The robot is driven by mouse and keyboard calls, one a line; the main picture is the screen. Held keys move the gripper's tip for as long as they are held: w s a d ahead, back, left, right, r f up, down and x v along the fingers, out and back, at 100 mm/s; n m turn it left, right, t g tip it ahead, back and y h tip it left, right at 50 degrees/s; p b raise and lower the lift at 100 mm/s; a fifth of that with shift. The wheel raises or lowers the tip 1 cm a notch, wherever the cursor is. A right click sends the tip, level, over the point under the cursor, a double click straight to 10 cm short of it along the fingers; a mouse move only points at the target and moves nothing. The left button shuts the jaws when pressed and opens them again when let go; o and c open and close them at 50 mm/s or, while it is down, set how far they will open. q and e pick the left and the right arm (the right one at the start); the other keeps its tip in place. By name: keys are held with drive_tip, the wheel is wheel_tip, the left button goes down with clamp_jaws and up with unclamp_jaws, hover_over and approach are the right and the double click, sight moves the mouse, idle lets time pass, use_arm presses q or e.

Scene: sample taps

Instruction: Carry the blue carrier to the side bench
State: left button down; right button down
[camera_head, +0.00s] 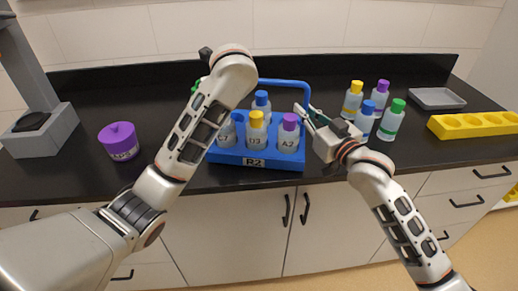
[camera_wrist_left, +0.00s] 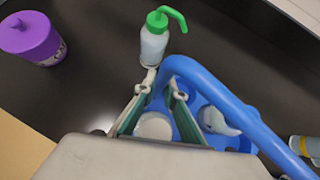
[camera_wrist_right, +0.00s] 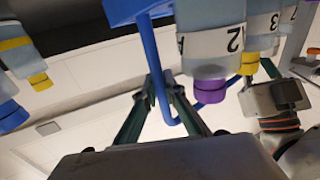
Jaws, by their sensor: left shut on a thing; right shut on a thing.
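The blue carrier (camera_head: 228,157) stands upright on the black bench at its front edge, with an R2 label on its front. It holds several bottles, among them a yellow-capped D3 bottle (camera_head: 256,136) and a purple-capped A2 bottle (camera_head: 289,138). My right gripper (camera_head: 309,110) is shut on the right post of the carrier's handle (camera_head: 290,82); the post also shows between its fingers in the right wrist view (camera_wrist_right: 152,60). My left gripper (camera_wrist_left: 161,93) is shut on the handle's left post (camera_wrist_left: 172,75). In the head view my left arm hides those fingers.
Loose capped bottles (camera_head: 389,122) stand right of the carrier. Farther right are a yellow rack (camera_head: 470,124) and a grey tray (camera_head: 437,98). A purple jar (camera_head: 120,141) and a grey apparatus (camera_head: 40,132) stand left. A green-topped wash bottle (camera_wrist_left: 154,45) stands close behind the left gripper.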

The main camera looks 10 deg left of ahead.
use_arm(q)
drive_tip(key=shift+f, duration=0.3)
use_arm(e)
drive_tip(key=shift+f, duration=0.25)
use_arm(q)
drive_tip(key=c, duration=2.5)
unclamp_jaws()
drive_tip(key=shift+f, duration=0.25)
drive_tip(key=shift+c, duration=0.2)
use_arm(e)
drive_tip(key=c, duration=2.5)
unclamp_jaws()
drive_tip(key=shift+f, duration=0.3)
drive_tip(key=shift+c, duration=0.2)
use_arm(q)
drive_tip(key=o, duration=0.4)
drive_tip(key=shift+r, duration=0.15)
use_arm(e)
drive_tip(key=o, duration=0.4)
drive_tip(key=shift+r, duration=0.1)
use_arm(q)
drive_tip(key=shift+o, duration=0.2)
use_arm(e)
drive_tip(key=shift+s, duration=0.1)
use_arm(q)
drive_tip(key=v, duration=0.6)
drive_tip(key=shift+d, duration=0.1)
drive_tip(key=shift+v, duration=0.75)
use_arm(e)
drive_tip(key=v, duration=1.2)
